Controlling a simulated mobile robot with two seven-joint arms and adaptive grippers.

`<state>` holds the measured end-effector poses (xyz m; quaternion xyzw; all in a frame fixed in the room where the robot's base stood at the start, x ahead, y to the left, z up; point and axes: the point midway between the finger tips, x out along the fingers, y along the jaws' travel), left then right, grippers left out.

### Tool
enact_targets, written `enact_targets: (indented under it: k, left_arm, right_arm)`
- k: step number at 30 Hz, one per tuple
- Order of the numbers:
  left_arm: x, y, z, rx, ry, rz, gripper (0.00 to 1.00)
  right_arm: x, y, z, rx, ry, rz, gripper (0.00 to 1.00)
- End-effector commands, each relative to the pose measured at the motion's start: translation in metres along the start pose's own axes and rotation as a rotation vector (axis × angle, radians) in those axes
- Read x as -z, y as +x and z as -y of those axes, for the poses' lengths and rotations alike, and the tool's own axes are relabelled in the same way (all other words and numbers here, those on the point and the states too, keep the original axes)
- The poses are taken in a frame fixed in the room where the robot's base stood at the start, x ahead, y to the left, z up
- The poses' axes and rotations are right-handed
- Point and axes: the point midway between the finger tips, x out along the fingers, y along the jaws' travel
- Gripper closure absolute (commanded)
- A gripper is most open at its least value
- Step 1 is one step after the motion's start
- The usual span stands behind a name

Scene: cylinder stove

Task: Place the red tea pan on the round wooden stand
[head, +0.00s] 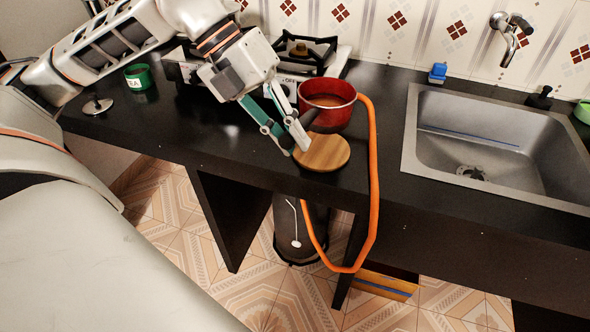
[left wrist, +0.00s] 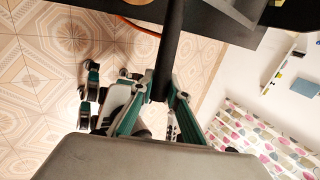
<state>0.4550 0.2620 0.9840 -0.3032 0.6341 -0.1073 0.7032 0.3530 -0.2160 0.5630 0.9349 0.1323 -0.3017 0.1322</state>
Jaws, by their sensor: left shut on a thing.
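The red tea pan (head: 326,98) is in the head view, roughly upright, just behind the round wooden stand (head: 325,153) in the picture. The stand lies flat near the counter's front edge, and its top looks bare. The pan's lower edge overlaps the stand's far rim; I cannot tell whether they touch. My left gripper (head: 290,143) is shut on the pan's dark handle, at the pan's front left and above the counter. In the left wrist view the black handle (left wrist: 170,45) runs between the fingers (left wrist: 160,100).
A gas stove (head: 300,60) stands behind the pan. An orange hose (head: 374,170) curves past the pan's right side and hangs over the front edge. A steel sink (head: 500,140) is at right. A green cup (head: 138,76) and a metal lid (head: 97,106) are at left.

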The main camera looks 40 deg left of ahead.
Motion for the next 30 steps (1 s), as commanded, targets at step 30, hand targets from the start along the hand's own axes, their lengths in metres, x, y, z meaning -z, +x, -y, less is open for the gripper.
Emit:
enact_targets:
  k: [30]
  left_arm:
    - [0.001,0.068,-0.046,0.000,0.000,-0.001,0.68]
  right_arm:
    - [0.014,0.005,0.003,0.009,-0.003,-0.034,0.53]
